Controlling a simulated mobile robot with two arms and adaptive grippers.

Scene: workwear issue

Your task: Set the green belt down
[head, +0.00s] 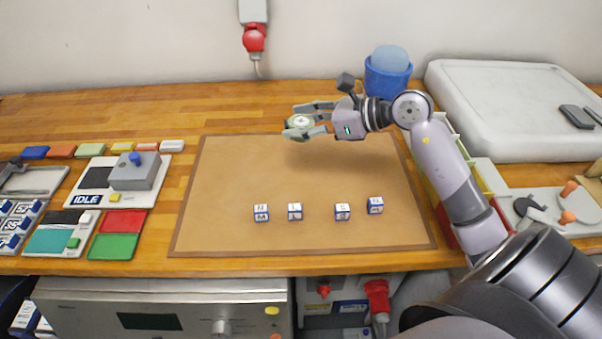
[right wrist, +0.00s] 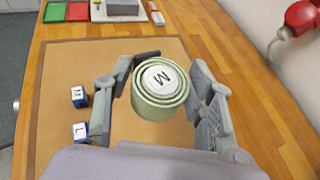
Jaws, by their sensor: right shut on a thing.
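The green belt (right wrist: 160,105) is a pale green roll with a white round top marked "M". In the right wrist view it sits between the two fingers of my right gripper (right wrist: 166,100), which is shut on it. In the head view the belt (head: 301,121) shows at the fingertips of my right gripper (head: 308,120), held above the far part of the brown mat (head: 230,180). A shadow lies on the mat below the gripper. My left gripper is not in view.
Several white-and-blue lettered cubes, one of them here (head: 295,212), stand in a row on the near part of the mat. The mat's left and middle are clear. A blue bin (head: 387,80) stands behind my right arm. A white panel with a grey box (head: 138,172) is at the left.

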